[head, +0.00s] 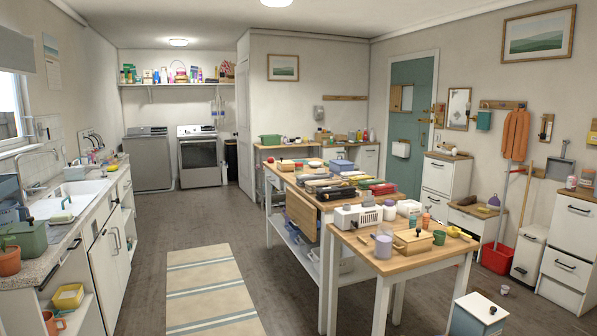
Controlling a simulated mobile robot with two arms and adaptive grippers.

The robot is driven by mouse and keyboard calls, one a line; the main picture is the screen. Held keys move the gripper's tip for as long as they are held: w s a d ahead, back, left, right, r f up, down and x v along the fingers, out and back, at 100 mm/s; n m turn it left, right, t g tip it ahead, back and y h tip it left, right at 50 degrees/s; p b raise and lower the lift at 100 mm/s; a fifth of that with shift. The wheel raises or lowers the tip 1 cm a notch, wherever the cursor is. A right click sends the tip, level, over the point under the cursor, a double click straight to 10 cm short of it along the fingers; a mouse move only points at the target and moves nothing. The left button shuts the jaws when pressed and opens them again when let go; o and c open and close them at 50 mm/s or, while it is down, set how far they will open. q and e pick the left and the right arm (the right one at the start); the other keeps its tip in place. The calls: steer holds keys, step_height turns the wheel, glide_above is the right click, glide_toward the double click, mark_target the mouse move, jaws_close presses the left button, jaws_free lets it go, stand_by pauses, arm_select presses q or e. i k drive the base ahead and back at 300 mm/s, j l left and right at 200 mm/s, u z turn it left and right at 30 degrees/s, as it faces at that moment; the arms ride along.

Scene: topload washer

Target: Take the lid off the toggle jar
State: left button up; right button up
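A small round jar (384,246) with a lilac body and a paler upper part stands near the front left corner of the nearest wood-topped table (372,262). It looks like the toggle jar, but it is too small here to make out a toggle or clasp. Its top appears to be on. Neither of my grippers shows in the head view.
A wooden box (412,242) stands close to the jar's right, with a green mug (439,238) beyond. A white basket (358,216) is behind. A striped rug (212,290) lies on open floor to the left.

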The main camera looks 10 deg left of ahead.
mark_target(297, 170)
steer(key=i+j+u, duration=0.35)
steer(key=i, duration=0.25)
steer(key=i+j+u, duration=0.4)
steer(key=i, duration=0.2)
steer(key=i+l+u, duration=0.1)
steer(key=i+u, duration=0.25)
steer(key=i, duration=2.6)
steer(key=i+z, duration=0.35)
steer(key=i, duration=0.15)
steer(key=i+j+z, duration=0.3)
steer(key=i, duration=0.15)
steer(key=i+j+z, duration=0.35)
steer(key=i+l, duration=0.05)
steer(key=i, duration=0.1)
